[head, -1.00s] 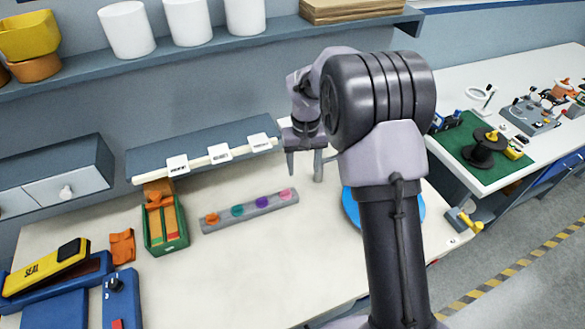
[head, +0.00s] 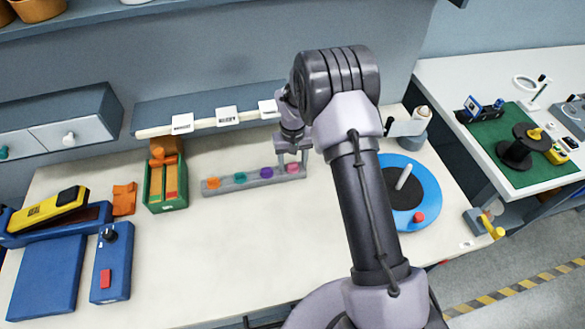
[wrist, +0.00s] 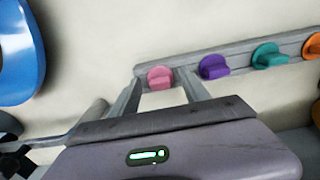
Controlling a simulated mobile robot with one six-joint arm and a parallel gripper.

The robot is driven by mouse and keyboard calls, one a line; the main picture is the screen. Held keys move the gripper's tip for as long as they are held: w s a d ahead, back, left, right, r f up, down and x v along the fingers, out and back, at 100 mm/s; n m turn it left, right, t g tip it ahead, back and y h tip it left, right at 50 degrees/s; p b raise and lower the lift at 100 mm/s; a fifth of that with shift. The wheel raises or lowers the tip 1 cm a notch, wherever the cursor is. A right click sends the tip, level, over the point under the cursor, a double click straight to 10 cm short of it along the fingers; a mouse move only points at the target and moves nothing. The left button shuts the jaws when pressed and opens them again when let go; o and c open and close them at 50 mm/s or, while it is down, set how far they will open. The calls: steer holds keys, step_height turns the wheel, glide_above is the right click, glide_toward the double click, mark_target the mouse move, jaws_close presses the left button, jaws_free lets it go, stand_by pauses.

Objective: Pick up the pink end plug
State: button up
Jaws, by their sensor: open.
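The pink end plug (head: 292,168) sits at the right end of a grey rail (head: 225,185) on the white table. The purple plug (head: 266,173), teal plug (head: 240,178) and orange plug (head: 213,183) stand in a row to its left. My gripper (head: 292,160) is open and points down over the pink plug. In the wrist view, the pink plug (wrist: 160,77) shows between the tips of my open gripper (wrist: 162,82), and the purple plug (wrist: 213,66) lies just outside the right finger. Whether the fingers touch the pink plug cannot be told.
A shelf with white label cards (head: 227,116) runs behind the rail. A green bin (head: 168,190) stands to the left. A blue round base (head: 420,195) with a white peg is to the right of my arm.

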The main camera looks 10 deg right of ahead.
jaws_close()
steer(key=shift+r, duration=0.1)
